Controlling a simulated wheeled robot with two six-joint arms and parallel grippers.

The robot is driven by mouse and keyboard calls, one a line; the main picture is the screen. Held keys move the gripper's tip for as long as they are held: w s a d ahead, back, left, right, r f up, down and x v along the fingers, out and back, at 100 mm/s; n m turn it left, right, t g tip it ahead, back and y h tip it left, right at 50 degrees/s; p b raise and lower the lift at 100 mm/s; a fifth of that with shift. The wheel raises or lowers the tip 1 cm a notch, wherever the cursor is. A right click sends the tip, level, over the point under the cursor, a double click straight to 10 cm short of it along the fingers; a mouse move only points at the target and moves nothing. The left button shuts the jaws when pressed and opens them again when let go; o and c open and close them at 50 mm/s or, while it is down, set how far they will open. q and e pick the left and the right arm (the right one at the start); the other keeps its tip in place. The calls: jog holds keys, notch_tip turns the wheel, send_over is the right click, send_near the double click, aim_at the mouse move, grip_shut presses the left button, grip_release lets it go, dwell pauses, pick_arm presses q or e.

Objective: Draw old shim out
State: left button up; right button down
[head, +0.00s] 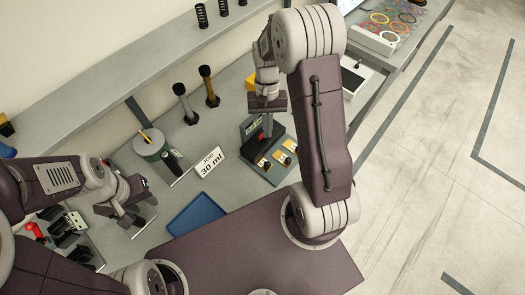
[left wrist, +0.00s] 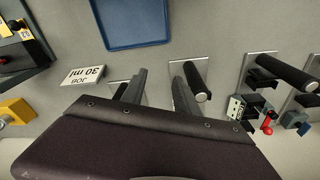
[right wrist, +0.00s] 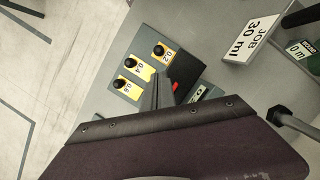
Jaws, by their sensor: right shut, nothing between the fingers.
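A dark block (head: 275,150) carries several yellow tabs with black knobs. In the right wrist view the tabs (right wrist: 131,64) read 0.2, 0.4 and 0.6, with a small red part (right wrist: 176,87) beside the fingers. I cannot tell which piece is the old shim. My right gripper (head: 267,128) is shut and empty, pointing down over the back of this block; its fingertips (right wrist: 160,80) show beside the tabs. My left gripper (head: 131,216) is low over the bench's front left. Its fingers (left wrist: 158,82) are apart, with a black-handled holder (left wrist: 197,78) by one finger.
A blue tray (head: 196,218) lies at the front, near a "JOB 30 ml" sign (head: 207,162). A round green-and-white device (head: 150,146) and two upright posts (head: 209,87) stand behind. Several black-handled fixtures (head: 66,236) and a red knob (head: 33,229) are at left.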

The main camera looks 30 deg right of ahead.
jog(key=shift+s+a+f, duration=0.2)
jog(key=shift+f, duration=0.2)
send_over(267, 160)
jog(key=f, duration=0.8)
jog(key=shift+w+d+f+p, duration=0.1)
jog(key=shift+w+f+p, duration=0.15)
jog(key=shift+f+p, duration=0.1)
jog(key=shift+s, duration=0.1)
